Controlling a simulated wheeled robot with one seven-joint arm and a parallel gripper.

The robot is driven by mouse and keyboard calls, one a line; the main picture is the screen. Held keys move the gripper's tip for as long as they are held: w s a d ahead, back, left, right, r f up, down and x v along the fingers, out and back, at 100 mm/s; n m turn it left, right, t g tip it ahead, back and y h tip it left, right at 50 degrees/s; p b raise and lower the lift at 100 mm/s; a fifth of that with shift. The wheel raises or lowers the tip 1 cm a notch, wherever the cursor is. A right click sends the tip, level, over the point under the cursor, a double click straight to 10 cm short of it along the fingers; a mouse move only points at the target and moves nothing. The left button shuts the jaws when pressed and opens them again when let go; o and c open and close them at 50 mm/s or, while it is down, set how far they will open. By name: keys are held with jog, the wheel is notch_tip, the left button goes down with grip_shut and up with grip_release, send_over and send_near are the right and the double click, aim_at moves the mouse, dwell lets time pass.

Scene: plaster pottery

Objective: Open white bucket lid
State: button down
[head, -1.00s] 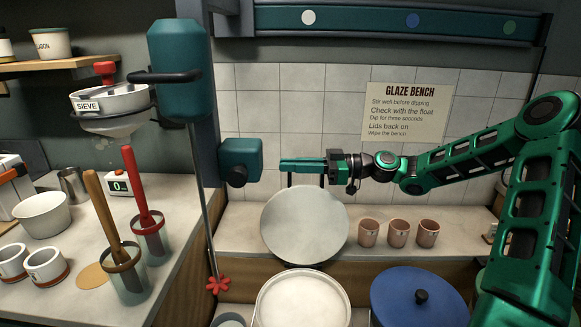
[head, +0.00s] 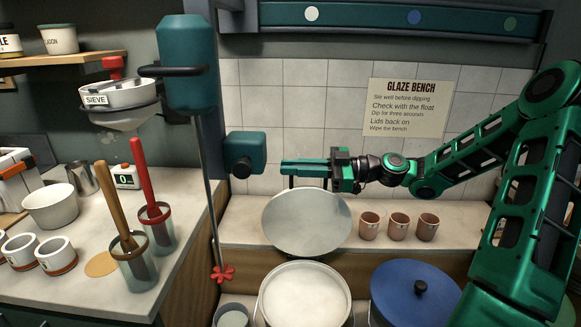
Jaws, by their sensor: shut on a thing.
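The white bucket (head: 263,312) stands at the bottom middle of the head view, its round top showing pale, whitish contents (head: 305,296). A round light-grey lid (head: 306,222) hangs tilted above and behind it, apart from the bucket, its broad face toward me. My gripper (head: 306,168) is at the lid's top edge and is shut on the lid's handle; the fingers point left. Most of the grip is small in the picture, and the handle is largely hidden.
A blue lid with a black knob (head: 420,299) covers a bucket at the right. Three pink cups (head: 398,226) stand on the back bench. A teal box (head: 245,154) on the column is close left of my fingers.

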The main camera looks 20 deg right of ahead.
jog(key=c, duration=1.8)
grip_release()
jog(key=shift+c, duration=0.2)
jog(key=v, duration=1)
jog(key=shift+s+d+f, duration=0.1)
jog(key=shift+d, duration=0.3)
jog(key=s+v, duration=0.1)
jog(key=v, duration=1.2)
jog(key=shift+a+r, duration=0.25)
jog(key=shift+r, duration=0.2)
